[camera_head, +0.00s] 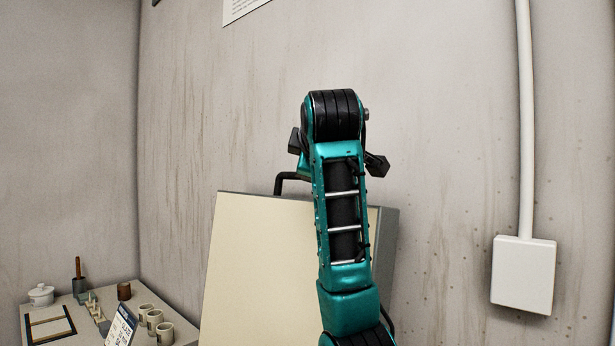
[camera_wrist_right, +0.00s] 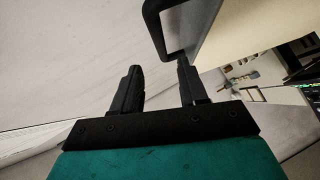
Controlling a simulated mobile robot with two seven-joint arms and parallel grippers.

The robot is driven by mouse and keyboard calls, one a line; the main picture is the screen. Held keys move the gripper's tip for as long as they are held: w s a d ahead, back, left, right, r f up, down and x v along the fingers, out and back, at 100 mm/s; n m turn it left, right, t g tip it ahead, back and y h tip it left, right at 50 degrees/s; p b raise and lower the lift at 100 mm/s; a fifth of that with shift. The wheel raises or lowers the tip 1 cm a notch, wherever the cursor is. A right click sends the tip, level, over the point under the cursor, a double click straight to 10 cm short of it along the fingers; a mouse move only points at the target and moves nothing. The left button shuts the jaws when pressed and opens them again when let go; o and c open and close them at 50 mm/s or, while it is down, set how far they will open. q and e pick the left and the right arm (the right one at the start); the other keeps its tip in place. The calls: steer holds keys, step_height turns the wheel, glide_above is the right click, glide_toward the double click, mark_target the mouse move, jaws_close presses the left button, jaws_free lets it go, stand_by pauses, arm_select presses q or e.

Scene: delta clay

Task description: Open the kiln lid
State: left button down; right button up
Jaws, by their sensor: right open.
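The kiln lid (camera_head: 258,265) shows in the head view as a large cream panel with a grey side, raised and steeply tilted in front of the wall. Its black bar handle (camera_head: 284,181) sticks out at the top edge, partly hidden by my right arm. In the right wrist view, the handle (camera_wrist_right: 152,25) and the lid's cream face (camera_wrist_right: 240,28) are at the upper right. My right gripper (camera_wrist_right: 158,74) is open, with its right fingertip close to the handle's bend; I cannot tell if they touch. Nothing is between its fingers. My left gripper is out of view. The kiln body is hidden.
A table (camera_head: 75,310) at the lower left holds cups (camera_head: 155,319), a lidded white pot (camera_head: 41,294), a framed tray (camera_head: 48,329) and a sign (camera_head: 120,328). A white wall box (camera_head: 523,274) with a conduit (camera_head: 526,120) is at the right. The wall stands close behind the lid.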

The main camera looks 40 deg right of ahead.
steer(key=p+x, duration=0.1)
steer(key=x, duration=0.9)
steer(key=shift+w+d+f, duration=0.15)
steer(key=shift+w+d, duration=0.05)
steer(key=shift+w, duration=0.1)
steer(key=shift+c, duration=0.4)
jaws_close()
